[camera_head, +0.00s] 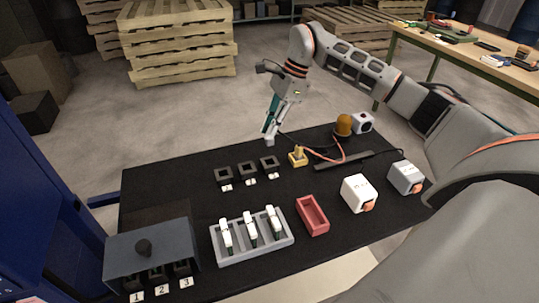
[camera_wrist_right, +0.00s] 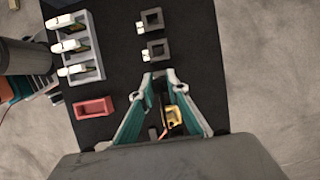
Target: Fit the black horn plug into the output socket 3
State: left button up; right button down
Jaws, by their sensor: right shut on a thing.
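My right gripper (camera_head: 270,139) points down above the far part of the black table, behind the row of three black sockets. It is shut on the black horn plug, which its fingers mostly hide; a dark cable runs off to the right. The gripper's fingers also show in the wrist view (camera_wrist_right: 159,77). The right-hand socket (camera_head: 269,163) of the row stands below and in front of the fingertips, apart from them. The middle socket (camera_head: 247,169) and left socket (camera_head: 223,175) are empty. Their white labels are too small to read. My left gripper is not in view.
A yellow plug (camera_head: 298,157) with a red cable stands right of the sockets, near an orange beacon (camera_head: 343,125). In front are a grey rack (camera_head: 272,247) with three white-green modules, a red tray (camera_head: 313,215), and a grey box (camera_head: 150,252) with slots numbered 1 to 3.

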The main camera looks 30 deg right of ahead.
notch_tip(320, 180, down, 10)
jog(key=shift+r, duration=0.2)
jog(key=shift+f, duration=0.15)
jog(key=c, duration=2)
grip_release()
jog(key=v, duration=1.2)
jog(key=shift+s, duration=0.1)
